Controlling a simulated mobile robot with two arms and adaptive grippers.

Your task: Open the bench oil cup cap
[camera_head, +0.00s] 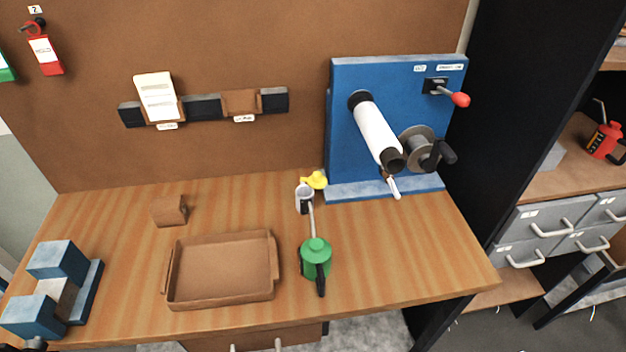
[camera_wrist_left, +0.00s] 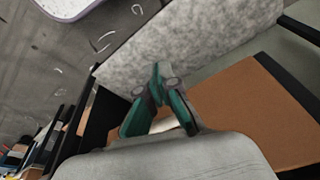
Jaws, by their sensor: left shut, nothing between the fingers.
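The bench oil cup (camera_head: 304,198) is a small pale grey cup on the wooden bench, left of the blue machine's base. A yellow cap (camera_head: 315,180) shows at its upper right; I cannot tell whether it is seated on the cup or swung aside. My left gripper (camera_wrist_left: 163,78) shows in the left wrist view with its green fingers shut and empty, away from the cup. My right gripper is not in view.
A green oil can (camera_head: 316,256) stands in front of the cup, its spout reaching up close to it. A brown tray (camera_head: 222,302) lies left of the can. The blue machine (camera_head: 345,120) with a white roller (camera_head: 377,135) stands behind right. Blue blocks (camera_head: 55,260) sit at the left.

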